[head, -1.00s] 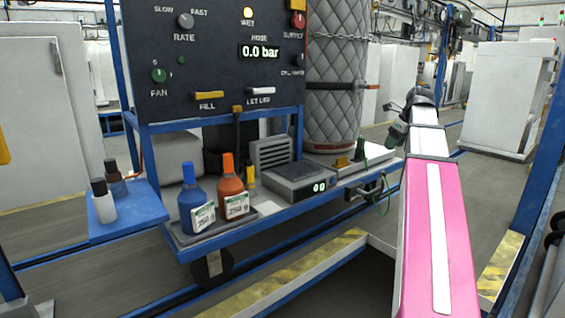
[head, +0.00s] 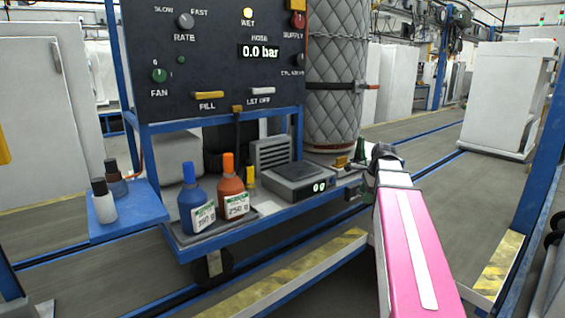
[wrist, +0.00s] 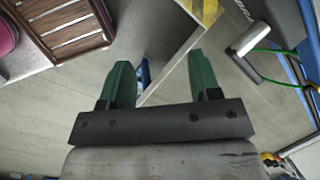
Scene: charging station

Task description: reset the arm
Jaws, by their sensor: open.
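My gripper (wrist: 160,80) shows in the wrist view with two green fingers set wide apart and nothing between them. Below and beyond the fingers is grey floor. In the head view my pink and white arm reaches up from the lower right toward the right end of the blue cart (head: 290,228). The cart's right end is partly covered by my arm.
The cart carries a blue bottle (head: 190,200), an orange bottle (head: 231,192) and a scale (head: 298,180). A control panel (head: 210,60) and a quilted tank (head: 333,90) stand behind. A green cable (wrist: 278,52) and wooden slats (wrist: 72,30) lie near my gripper in the wrist view.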

